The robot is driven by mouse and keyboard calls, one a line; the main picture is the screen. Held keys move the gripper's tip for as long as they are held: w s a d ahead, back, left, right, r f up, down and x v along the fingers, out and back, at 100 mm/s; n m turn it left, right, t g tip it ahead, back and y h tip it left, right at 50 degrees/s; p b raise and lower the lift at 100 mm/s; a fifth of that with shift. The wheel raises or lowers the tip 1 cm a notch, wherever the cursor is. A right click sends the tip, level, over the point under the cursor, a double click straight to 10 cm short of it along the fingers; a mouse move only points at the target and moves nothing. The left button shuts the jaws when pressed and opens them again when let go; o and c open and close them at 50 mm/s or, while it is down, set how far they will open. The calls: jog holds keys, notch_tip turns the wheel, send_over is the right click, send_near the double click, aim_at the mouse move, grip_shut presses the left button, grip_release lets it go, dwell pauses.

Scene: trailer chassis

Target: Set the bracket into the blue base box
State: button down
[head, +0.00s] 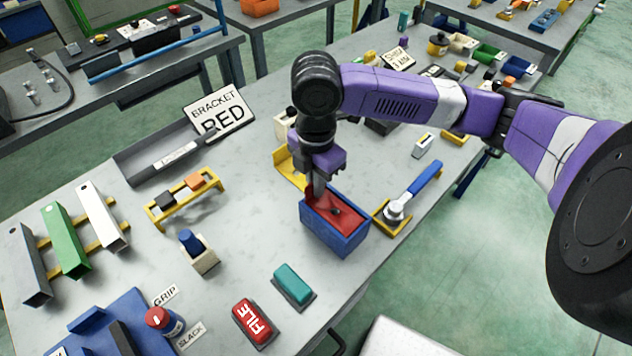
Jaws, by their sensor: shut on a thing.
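The blue base box (344,238) sits on the grey table near its right edge. The red bracket (345,217) shows as a red piece within the box's rim, with an upright part rising at the back left corner. My gripper (314,180) points down over that corner and is shut on the upright part of the bracket. The fingertips are partly hidden by the gripper body and the bracket. I cannot tell whether the bracket rests fully on the box floor.
A yellow holder (288,168) stands just behind the box. A blue-handled tool (414,192) lies in a yellow cradle to the right. A BRACKET RED sign (219,112) stands by a grey tray (135,158).

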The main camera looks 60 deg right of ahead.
jog(key=shift+f, duration=0.1)
jog(key=c, duration=2)
grip_release()
jog(key=shift+f, duration=0.1)
jog(key=o, duration=0.4)
